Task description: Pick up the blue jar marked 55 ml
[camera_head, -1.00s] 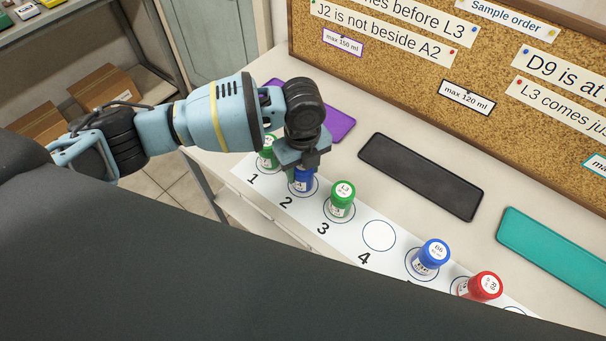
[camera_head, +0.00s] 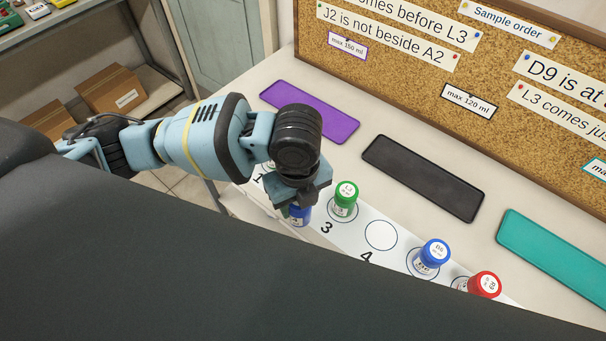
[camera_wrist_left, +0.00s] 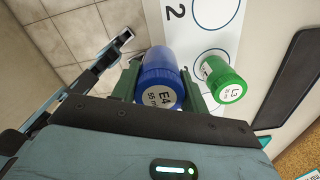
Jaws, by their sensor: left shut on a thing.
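The blue jar marked E4 55 ml (camera_wrist_left: 160,72) is between the fingers of my left gripper (camera_wrist_left: 158,88) in the left wrist view, its lid label facing the camera. In the head view the blue jar (camera_head: 299,216) shows just below my left gripper (camera_head: 297,205), partly hidden by it. The gripper is shut on the jar. In the left wrist view the circle beside the number 2 (camera_wrist_left: 213,11) is empty, so the jar is off that spot.
Green jar L3 (camera_head: 345,197) stands close by on spot 3. Spot 4 (camera_head: 381,235) is empty. Blue jar B6 (camera_head: 433,254) and a red jar (camera_head: 484,284) stand further right. Purple (camera_head: 310,111), black (camera_head: 422,178) and teal (camera_head: 555,255) trays lie behind, with clear tops.

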